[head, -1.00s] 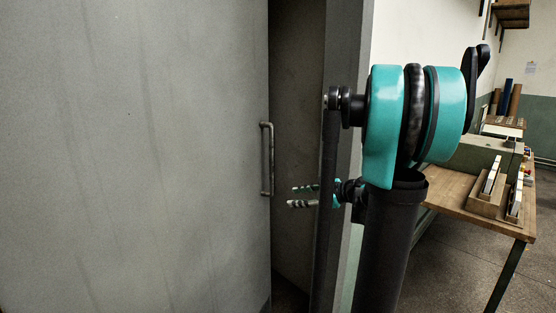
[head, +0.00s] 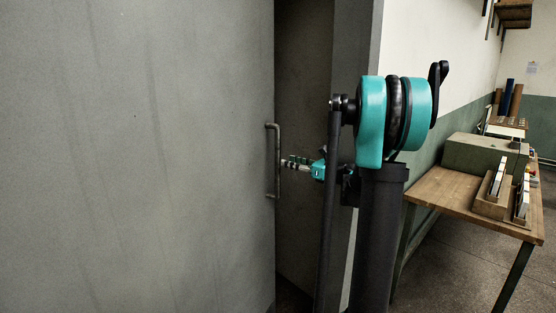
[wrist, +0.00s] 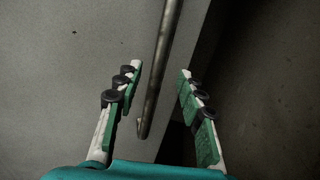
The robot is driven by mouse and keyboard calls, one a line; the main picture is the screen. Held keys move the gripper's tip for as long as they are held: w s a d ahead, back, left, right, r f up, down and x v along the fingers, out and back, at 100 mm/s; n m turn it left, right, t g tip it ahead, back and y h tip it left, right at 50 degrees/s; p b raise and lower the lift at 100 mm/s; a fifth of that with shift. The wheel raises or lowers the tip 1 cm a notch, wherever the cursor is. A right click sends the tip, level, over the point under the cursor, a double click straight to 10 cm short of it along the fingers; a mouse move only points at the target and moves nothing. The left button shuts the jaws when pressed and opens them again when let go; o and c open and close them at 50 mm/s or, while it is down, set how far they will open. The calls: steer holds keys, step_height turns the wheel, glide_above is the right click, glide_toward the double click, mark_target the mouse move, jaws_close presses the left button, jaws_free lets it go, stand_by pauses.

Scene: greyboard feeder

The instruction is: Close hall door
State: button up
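The hall door (head: 140,150) is a large grey panel filling the left of the head view. It stands ajar, with a dark gap at its right edge. A vertical metal bar handle (head: 277,160) is fixed near that edge. My gripper (head: 286,163) is at the handle's height, just right of it. In the wrist view my gripper (wrist: 160,72) is open, and the handle (wrist: 160,70) runs between its two fingers. Its lower end shows near the door edge. I cannot tell whether a finger touches the bar.
The grey door frame (head: 366,130) stands right of the gap, behind my arm. A wooden table (head: 440,190) with a green box (head: 485,153) and small wooden holders stands at the right. Bare floor (head: 450,270) lies around the table.

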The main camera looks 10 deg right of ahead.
steer(key=x, duration=0.6)
steer(key=shift+w+a, duration=0.25)
steer(key=shift+f, duration=0.1)
steer(key=shift+c, duration=0.6)
jaws_close()
